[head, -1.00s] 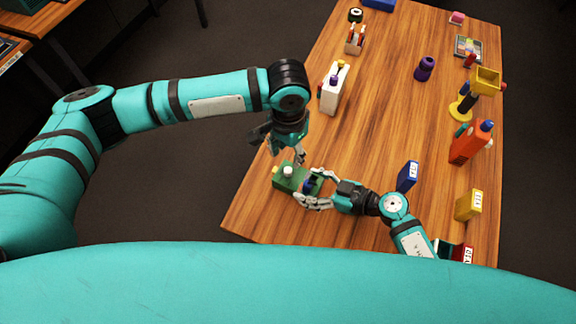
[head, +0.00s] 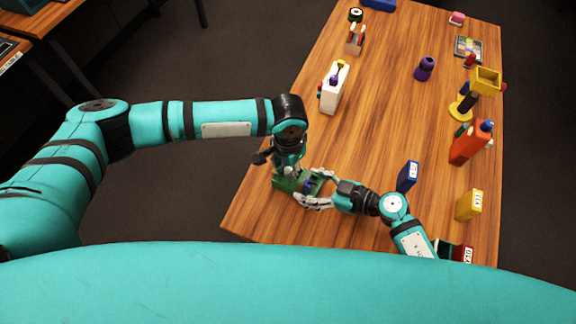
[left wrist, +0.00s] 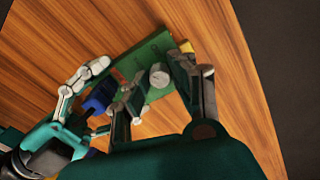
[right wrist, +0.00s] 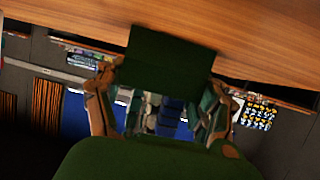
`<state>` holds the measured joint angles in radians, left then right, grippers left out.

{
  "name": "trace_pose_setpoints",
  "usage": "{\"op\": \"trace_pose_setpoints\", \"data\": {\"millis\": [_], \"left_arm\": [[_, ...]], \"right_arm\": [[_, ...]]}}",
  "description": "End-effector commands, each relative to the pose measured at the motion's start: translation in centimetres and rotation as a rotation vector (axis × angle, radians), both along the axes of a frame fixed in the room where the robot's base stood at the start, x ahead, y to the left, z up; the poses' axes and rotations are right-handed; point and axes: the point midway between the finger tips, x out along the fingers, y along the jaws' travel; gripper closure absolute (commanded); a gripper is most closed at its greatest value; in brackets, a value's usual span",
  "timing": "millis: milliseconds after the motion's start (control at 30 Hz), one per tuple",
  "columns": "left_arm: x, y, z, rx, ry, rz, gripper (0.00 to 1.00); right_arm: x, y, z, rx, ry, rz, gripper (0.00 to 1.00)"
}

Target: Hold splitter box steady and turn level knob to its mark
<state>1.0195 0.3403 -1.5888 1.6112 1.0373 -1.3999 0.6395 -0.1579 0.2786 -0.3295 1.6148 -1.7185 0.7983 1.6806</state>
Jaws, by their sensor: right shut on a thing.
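The green splitter box (head: 284,186) lies near the table's front left edge. My right gripper (head: 314,188) is shut on it from the right, one finger along each side. The box also shows in the right wrist view (right wrist: 168,58) as a dark block between the fingers. In the left wrist view a pale round knob (left wrist: 159,75) stands on the box (left wrist: 150,50), with a blue knob (left wrist: 101,98) and a yellow part (left wrist: 187,46) near its ends. My left gripper (left wrist: 155,76) is open, its fingers on either side of the pale knob; contact is unclear. The mark is not visible.
A white box (head: 334,92) stands behind on the left. A blue labelled block (head: 407,176), a yellow labelled block (head: 469,205) and an orange container (head: 471,142) stand to the right. The wooden table's middle (head: 375,120) is clear.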

Motion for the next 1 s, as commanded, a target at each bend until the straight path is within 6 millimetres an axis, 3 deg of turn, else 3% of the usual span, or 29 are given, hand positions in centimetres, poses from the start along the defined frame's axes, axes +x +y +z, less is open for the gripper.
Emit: {"op": "trace_pose_setpoints", "data": {"millis": [33, 167, 567, 1000], "left_arm": [[0.0, 0.0, 0.01, 0.0, 0.0, 0.0, 0.84], [0.01, 0.01, 0.02, 0.0, 0.0, 0.0, 1.0], [0.04, 0.03, 0.05, 0.0, 0.0, -0.041, 1.0], [0.03, 0.05, 0.04, 0.001, 0.001, -0.362, 1.0]], "right_arm": [[-0.03, -0.01, -0.05, -0.001, 0.0, 0.0, 0.69], [-0.03, -0.01, -0.05, -0.001, 0.0, 0.0, 0.69], [-0.02, -0.03, -0.06, -0.001, 0.0, 0.0, 0.69], [-0.03, -0.05, -0.07, -0.002, 0.001, 0.0, 0.69]]}}
